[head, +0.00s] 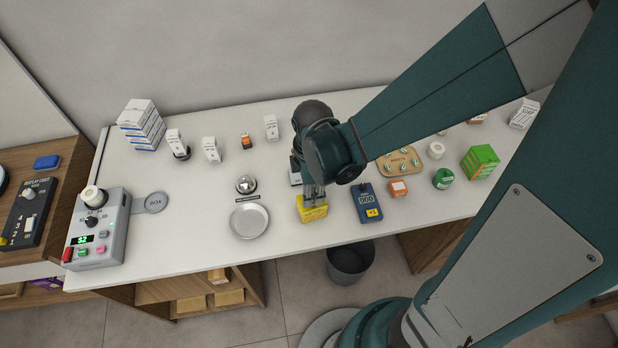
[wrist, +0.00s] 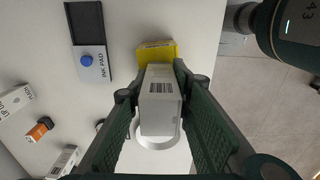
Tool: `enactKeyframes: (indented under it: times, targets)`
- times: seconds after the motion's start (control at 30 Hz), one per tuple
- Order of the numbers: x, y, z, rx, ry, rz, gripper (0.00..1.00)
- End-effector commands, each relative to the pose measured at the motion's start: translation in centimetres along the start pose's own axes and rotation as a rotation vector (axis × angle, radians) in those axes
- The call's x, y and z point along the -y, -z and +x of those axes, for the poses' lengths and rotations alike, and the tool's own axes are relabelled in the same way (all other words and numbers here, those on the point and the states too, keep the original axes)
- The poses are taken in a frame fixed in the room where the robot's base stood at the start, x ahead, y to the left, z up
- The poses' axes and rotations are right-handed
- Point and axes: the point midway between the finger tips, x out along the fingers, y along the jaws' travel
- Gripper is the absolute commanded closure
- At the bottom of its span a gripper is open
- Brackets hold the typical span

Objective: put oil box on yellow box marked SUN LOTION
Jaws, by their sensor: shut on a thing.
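My gripper (wrist: 158,90) is shut on a white box with a barcode, the oil box (wrist: 160,105), in the wrist view. In the head view my gripper (head: 314,192) is right over the yellow box (head: 313,213) near the counter's front edge, and I cannot make out the held box there. The yellow box (wrist: 157,51) also shows in the wrist view, just beyond the far end of the held box and partly hidden by it. Its lettering is too small to read. I cannot tell whether the two boxes touch.
A round metal dish (head: 250,221) and a bell (head: 246,184) are left of the yellow box. A blue device (head: 367,204) stands close on its right. White boxes (head: 211,150) stand farther back.

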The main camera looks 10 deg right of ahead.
Motion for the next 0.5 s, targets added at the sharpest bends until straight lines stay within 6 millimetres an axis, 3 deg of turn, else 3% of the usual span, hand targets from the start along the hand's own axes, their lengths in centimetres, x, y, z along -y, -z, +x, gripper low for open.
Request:
enactKeyframes:
  times: [0.37,0.4,0.5]
  targets:
    - [-0.02,0.01,0.42,0.000,0.000,0.000,0.91]
    - [-0.02,0.01,0.32,0.000,0.000,0.000,0.73]
    - [-0.03,0.01,0.28,0.000,0.000,0.000,0.64]
